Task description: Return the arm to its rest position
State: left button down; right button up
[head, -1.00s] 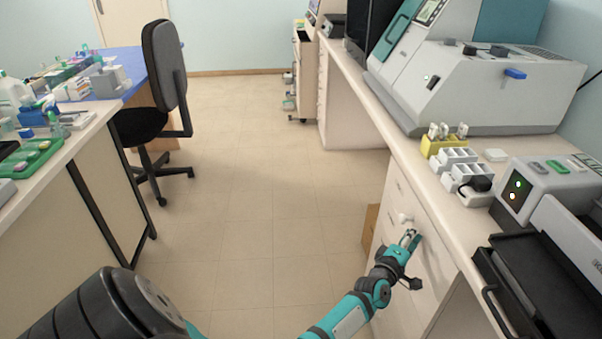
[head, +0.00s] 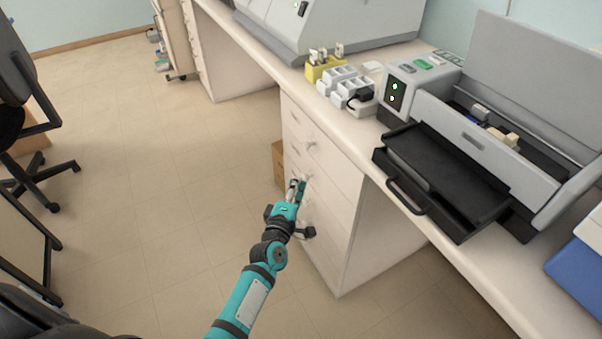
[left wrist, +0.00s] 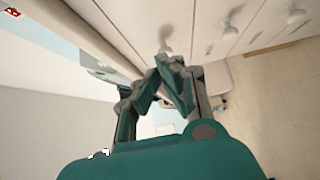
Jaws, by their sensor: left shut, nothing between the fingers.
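My left gripper (head: 297,190) is in front of the white drawer cabinet (head: 345,225) under the bench. It is shut and empty, with its fingertips close to a round drawer knob (head: 304,178). I cannot tell from the head view whether it touches the knob. In the left wrist view my left gripper (left wrist: 168,75) has its fingers together near the tips, just below a pale knob (left wrist: 165,45). The drawers look closed. My right gripper is not in view.
The bench (head: 480,265) carries a grey machine with an open black tray (head: 450,185), a yellow rack (head: 325,68) and white holders (head: 345,85). A cardboard box (head: 278,165) stands beside the cabinet. A black chair (head: 20,120) is at the left. The floor (head: 150,200) between is clear.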

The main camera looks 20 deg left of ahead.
pick_arm(q)
jog(key=shift+s+d, duration=0.1)
jog(key=shift+s, duration=0.4)
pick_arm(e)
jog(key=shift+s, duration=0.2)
